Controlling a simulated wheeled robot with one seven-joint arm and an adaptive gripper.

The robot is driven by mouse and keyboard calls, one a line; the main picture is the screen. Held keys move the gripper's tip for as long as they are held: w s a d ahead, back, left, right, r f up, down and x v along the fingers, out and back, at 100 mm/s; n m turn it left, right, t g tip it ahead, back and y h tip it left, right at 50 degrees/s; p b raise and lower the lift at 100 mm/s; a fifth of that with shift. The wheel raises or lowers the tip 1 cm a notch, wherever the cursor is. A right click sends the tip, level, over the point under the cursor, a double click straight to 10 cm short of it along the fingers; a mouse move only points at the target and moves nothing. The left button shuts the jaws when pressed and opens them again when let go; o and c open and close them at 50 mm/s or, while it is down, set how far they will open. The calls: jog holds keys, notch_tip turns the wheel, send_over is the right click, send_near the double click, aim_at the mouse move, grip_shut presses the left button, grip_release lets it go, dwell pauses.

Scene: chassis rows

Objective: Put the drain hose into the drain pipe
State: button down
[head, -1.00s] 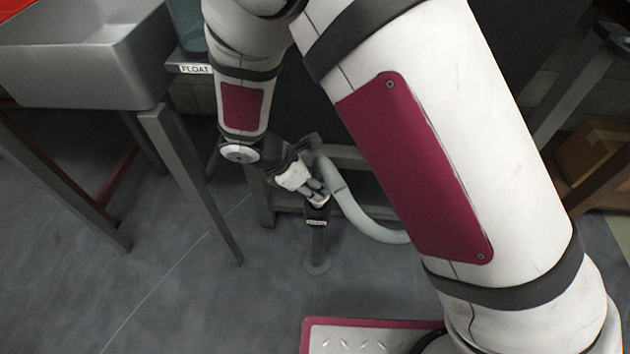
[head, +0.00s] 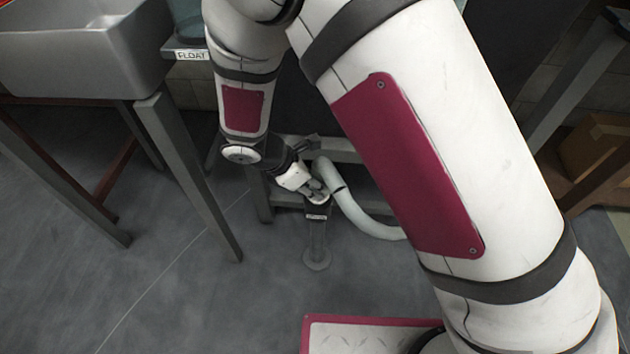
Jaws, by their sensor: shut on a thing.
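The drain hose (head: 351,209) is a pale grey tube that curves up from behind my arm at the right and bends over near my gripper. My gripper (head: 318,193) is shut on the hose near its end, right at the top of the drain pipe. The drain pipe (head: 317,239) is a dark upright standpipe with a small label near its top and a round foot on the floor. The hose end is hidden by the gripper fingers and the pipe top, so I cannot tell whether it is inside the pipe.
A grey sink (head: 85,50) on metal legs stands at the left. A shelf with a FLOAT label (head: 192,55) is beside it. A grey frame (head: 262,196) stands behind the pipe. A cardboard box (head: 597,147) sits on a rack at the right. Floor in front is clear.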

jog(key=shift+f+b, duration=0.45)
jog(key=shift+f, duration=0.25)
jog(key=c, duration=1.1)
grip_release()
jog(key=v, duration=1.2)
jog(key=shift+d+r, duration=0.1)
